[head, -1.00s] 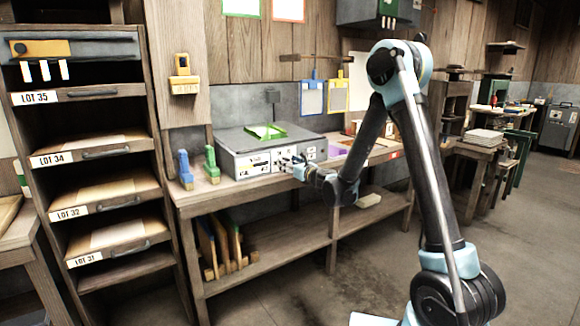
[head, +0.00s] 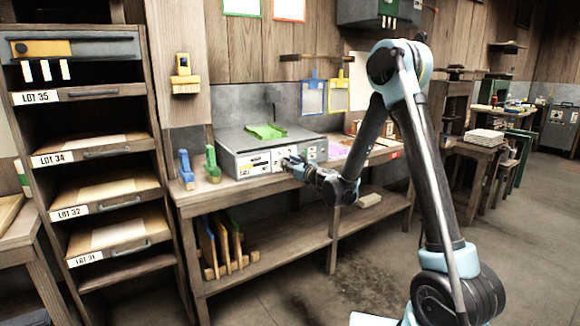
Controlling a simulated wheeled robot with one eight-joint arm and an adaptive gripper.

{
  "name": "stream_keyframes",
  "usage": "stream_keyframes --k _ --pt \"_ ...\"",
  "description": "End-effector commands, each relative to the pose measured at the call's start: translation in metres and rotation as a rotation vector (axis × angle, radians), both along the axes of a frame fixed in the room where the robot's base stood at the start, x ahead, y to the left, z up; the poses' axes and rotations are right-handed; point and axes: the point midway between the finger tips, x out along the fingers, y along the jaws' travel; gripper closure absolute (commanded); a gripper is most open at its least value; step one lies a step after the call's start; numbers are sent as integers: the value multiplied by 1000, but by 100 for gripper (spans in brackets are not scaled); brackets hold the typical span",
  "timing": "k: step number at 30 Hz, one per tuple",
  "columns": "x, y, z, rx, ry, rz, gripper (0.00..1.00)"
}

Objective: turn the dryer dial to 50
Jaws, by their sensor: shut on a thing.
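The dryer appears to be the low grey box (head: 235,145) on the wooden bench, with white labelled panels on its front. My gripper (head: 284,163) is at the right part of that front face, shut on a small part there, which looks to be the dial. The dial is hidden behind the fingers, and its setting and marks are too small to read.
A green cloth-like piece (head: 266,131) lies on top of the box. Blue (head: 185,170) and green (head: 212,165) hand tools stand at the bench's left end. A shelf rack (head: 95,92) with labelled lots stands at left. The floor in front is clear.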

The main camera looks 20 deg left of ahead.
Motion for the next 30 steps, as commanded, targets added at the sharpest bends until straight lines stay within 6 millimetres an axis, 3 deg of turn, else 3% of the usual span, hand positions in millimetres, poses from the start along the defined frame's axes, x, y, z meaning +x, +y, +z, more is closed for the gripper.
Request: stream_keyframes --k 30 --pt "-1 1 -2 -612 -717 -1 91"
